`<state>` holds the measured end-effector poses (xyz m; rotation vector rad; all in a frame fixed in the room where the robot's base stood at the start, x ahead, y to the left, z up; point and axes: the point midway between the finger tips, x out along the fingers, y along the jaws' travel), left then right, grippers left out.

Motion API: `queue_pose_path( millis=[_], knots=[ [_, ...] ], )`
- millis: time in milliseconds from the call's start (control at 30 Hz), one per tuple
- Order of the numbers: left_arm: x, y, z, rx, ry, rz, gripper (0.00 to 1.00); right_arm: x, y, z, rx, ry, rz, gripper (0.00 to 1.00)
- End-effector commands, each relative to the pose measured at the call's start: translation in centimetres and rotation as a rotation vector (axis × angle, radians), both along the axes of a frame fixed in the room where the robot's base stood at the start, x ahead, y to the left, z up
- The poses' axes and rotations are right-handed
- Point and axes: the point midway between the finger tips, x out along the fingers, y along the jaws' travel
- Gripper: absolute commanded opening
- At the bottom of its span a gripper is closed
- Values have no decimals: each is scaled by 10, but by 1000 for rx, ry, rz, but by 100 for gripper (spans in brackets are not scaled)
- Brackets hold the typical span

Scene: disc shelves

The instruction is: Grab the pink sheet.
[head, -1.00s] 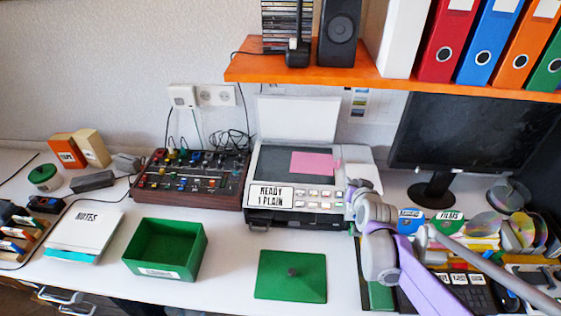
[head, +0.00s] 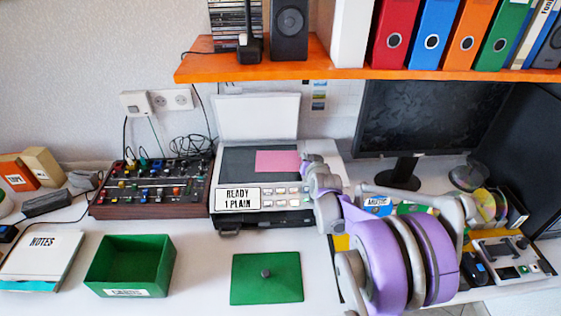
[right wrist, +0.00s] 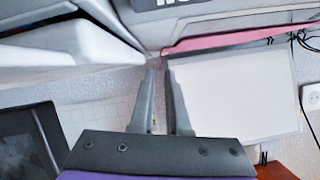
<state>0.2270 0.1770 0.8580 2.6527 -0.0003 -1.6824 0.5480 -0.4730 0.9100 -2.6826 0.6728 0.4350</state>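The pink sheet (head: 276,161) lies flat on the dark glass of the open scanner (head: 238,164). In the right wrist view the sheet (right wrist: 232,41) shows nearly edge-on as a thin pink band. My right gripper (head: 304,159) is at the sheet's right edge in the head view. In the right wrist view its two fingers (right wrist: 163,66) have a narrow gap between them. Their tips are close to the near end of the pink band; I cannot tell whether they touch it. My left gripper is not in view.
The scanner's raised white lid (head: 257,117) stands behind the sheet. A monitor (head: 410,125) is to the right, under an orange shelf (head: 300,65). A green box (head: 130,262), a green lid (head: 266,279) and a mixing panel (head: 155,187) are on the desk.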

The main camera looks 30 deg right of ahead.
Motion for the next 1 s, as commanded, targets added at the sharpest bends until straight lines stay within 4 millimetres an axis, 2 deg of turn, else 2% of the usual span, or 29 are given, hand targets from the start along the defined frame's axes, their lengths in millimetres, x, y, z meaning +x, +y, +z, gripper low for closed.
queue_pose_path(
  millis=[100,233,467,567,1000],
  knots=[
    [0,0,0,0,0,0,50,15,-6,-8,-1,0,0,14],
    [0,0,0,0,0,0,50,23,-10,-12,0,0,0,14],
    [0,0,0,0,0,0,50,23,-10,-12,0,0,0,14],
    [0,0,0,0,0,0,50,23,-10,-12,0,0,0,0],
    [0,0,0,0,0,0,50,23,-11,-12,0,1,1,0]
  ],
)
